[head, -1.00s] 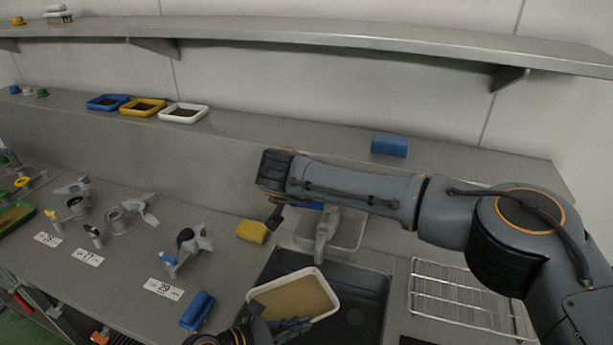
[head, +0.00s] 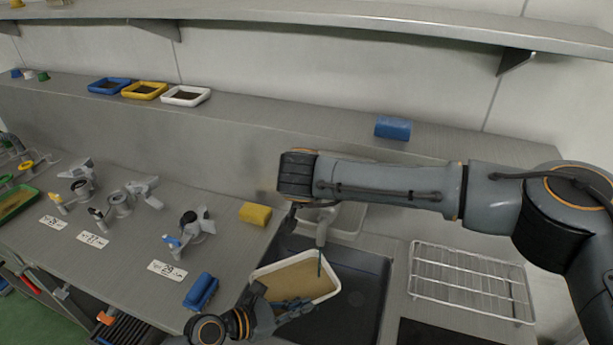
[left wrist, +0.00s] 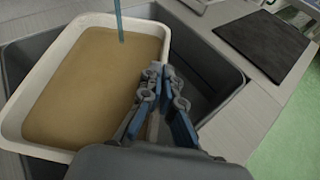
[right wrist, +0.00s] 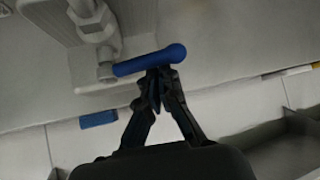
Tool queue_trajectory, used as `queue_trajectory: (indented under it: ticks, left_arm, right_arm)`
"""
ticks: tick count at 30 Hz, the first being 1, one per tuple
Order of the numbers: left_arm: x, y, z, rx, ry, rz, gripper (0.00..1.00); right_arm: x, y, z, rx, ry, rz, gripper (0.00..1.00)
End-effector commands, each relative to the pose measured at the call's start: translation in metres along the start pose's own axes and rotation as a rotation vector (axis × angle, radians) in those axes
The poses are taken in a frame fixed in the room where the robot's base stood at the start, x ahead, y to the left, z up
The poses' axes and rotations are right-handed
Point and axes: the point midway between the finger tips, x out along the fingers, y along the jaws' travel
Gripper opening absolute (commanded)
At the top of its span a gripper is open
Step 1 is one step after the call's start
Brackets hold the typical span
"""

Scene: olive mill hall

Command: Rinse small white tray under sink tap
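The small white tray (head: 331,291) is held over the dark sink basin (head: 362,285) below the tap (head: 322,228), its inside covered in tan-brown. My left gripper (head: 303,305) is shut on the tray's near right rim; the left wrist view shows the tray (left wrist: 20,108) beside the fingers (left wrist: 160,82). A thin blue-green water stream (head: 320,263) falls into the tray and shows in the left wrist view (left wrist: 118,22). My right gripper (right wrist: 158,82) has its fingers together at the blue tap lever (right wrist: 150,61), touching it. My right wrist hides the lever in the head view.
A yellow sponge (head: 255,213) and a blue roll-like item (head: 201,291) lie left of the sink. A wire rack (head: 470,281) stands to its right. Blue, yellow and white trays (head: 186,96) and a blue block (head: 393,128) sit on the ledge.

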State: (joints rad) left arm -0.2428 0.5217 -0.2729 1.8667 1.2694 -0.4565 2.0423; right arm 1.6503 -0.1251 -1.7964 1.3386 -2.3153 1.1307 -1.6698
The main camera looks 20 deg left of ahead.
Motion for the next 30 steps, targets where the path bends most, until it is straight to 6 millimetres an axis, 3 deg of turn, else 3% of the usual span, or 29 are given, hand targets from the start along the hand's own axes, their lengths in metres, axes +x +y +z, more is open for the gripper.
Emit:
queue_trajectory:
  ticks: [13, 24, 30]
  left_arm:
    - [0.0, 0.0, 0.0, 0.001, -0.002, 0.001, 0.0]
    - [0.0, 0.001, 0.001, 0.001, -0.002, 0.001, 0.0]
    - [0.0, 0.001, 0.001, 0.001, -0.002, 0.001, 0.0]
  right_arm:
    - [0.001, 0.0, 0.006, 0.001, -0.013, 0.005, 0.0]
    - [0.013, -0.002, -0.035, 0.002, -0.002, 0.008, 0.0]
    - [-0.013, 0.0, -0.036, -0.001, -0.001, 0.007, 0.0]
